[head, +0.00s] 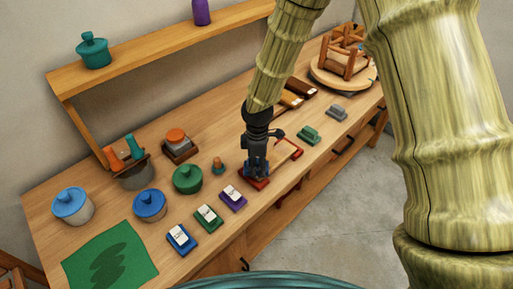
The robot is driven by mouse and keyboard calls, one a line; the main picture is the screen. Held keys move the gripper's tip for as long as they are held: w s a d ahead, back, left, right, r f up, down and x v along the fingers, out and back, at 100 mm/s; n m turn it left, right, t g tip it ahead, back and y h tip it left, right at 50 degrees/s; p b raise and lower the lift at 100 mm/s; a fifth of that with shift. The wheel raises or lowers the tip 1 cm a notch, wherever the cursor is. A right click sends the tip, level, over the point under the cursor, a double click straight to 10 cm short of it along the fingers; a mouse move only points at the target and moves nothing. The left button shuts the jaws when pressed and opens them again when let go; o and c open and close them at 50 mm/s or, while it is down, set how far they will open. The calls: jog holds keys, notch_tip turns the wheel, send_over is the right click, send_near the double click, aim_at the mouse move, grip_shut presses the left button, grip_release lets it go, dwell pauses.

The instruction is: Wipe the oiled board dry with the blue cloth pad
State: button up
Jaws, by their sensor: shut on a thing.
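My gripper (256,171) points down at the middle of the bench and is shut on a red pad (262,184), mostly hidden beneath the fingers. It is low over the bench; I cannot tell whether the pad touches the wood. A blue pad (181,239) with a white top lies apart from my gripper, at the front left. A flat green board (135,268) with a dark, wavy stain (112,264) lies at the near left end of the bench. My gripper is well to its right.
A green pad (208,216) and a purple pad (232,197) lie between the blue pad and my gripper. A red frame (290,150), another green pad (309,135) and a grey pad (337,112) lie to the right.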

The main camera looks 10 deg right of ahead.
aim_at(257, 161)
notch_tip(257, 161, up, 3)
jog(key=shift+w+f+p, duration=0.1)
jog(key=shift+f+p, duration=0.1)
jog(key=shift+p, duration=0.1)
notch_tip(257, 161, up, 5)
jog(key=p, duration=0.4)
jog(key=shift+d+r, duration=0.1)
jog(key=shift+r, duration=0.1)
jog(key=shift+f, duration=0.1)
